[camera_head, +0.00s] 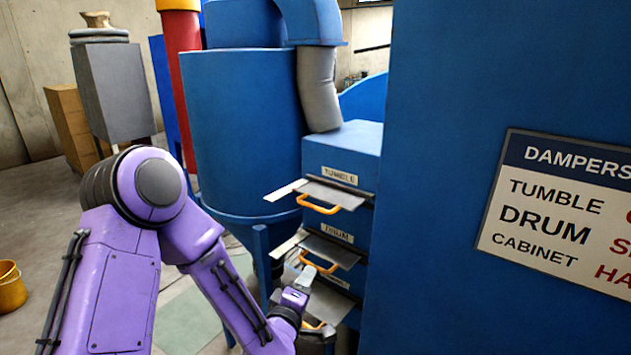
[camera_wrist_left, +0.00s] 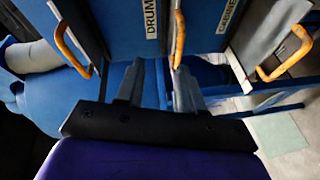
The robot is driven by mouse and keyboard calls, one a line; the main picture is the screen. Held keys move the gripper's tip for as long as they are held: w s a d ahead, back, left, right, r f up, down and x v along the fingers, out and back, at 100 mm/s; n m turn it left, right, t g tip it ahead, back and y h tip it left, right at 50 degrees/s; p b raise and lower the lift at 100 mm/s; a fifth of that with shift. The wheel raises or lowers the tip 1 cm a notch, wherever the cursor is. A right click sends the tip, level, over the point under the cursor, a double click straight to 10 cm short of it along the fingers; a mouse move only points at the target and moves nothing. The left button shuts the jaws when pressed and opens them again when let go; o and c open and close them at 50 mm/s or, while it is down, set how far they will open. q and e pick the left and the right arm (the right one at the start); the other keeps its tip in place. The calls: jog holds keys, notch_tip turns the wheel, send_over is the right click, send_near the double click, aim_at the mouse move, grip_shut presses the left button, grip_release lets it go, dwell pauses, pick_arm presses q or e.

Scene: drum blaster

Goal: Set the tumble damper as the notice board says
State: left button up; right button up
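The notice board (camera_head: 560,210) reads DAMPERS, with TUMBLE, DRUM and CABINET rows; its red settings are cut off by the picture's edge. The tumble damper (camera_head: 333,196) is the top plate on the blue column, partly out, with an orange handle; that handle also shows at the left of the left wrist view (camera_wrist_left: 72,50). The drum damper (camera_head: 330,251) is below it. My left gripper (camera_head: 303,276) is by the drum handle, below the tumble one. In the left wrist view its fingers (camera_wrist_left: 158,85) are apart, the drum handle near one fingertip. My right gripper is out of view.
The cabinet damper's handle (camera_wrist_left: 285,55) is beyond the drum one in the left wrist view. A large blue cyclone (camera_head: 245,130) stands left of the column, and a tall blue panel (camera_head: 450,100) stands to the right. A yellow bucket (camera_head: 10,287) is on the floor at left.

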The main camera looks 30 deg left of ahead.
aim_at(313, 208)
pick_arm(q)
notch_tip(313, 208, up, 13)
jog(key=w+a+n+t+y+p, duration=0.1)
jog(key=w+a+n+t+y, duration=0.1)
jog(key=n+t, duration=0.15)
jog(key=shift+n+g, duration=0.35)
jog(key=p+x, duration=0.1)
jog(key=x, duration=0.2)
jog(key=p+x, duration=0.1)
jog(key=x, duration=0.2)
jog(key=p+x, duration=0.2)
jog(key=x, duration=0.1)
jog(key=shift+w+d+f, duration=0.2)
jog(key=shift+w+f, duration=0.1)
jog(key=shift+w, duration=0.35)
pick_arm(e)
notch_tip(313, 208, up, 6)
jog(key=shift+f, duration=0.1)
pick_arm(q)
grip_shut()
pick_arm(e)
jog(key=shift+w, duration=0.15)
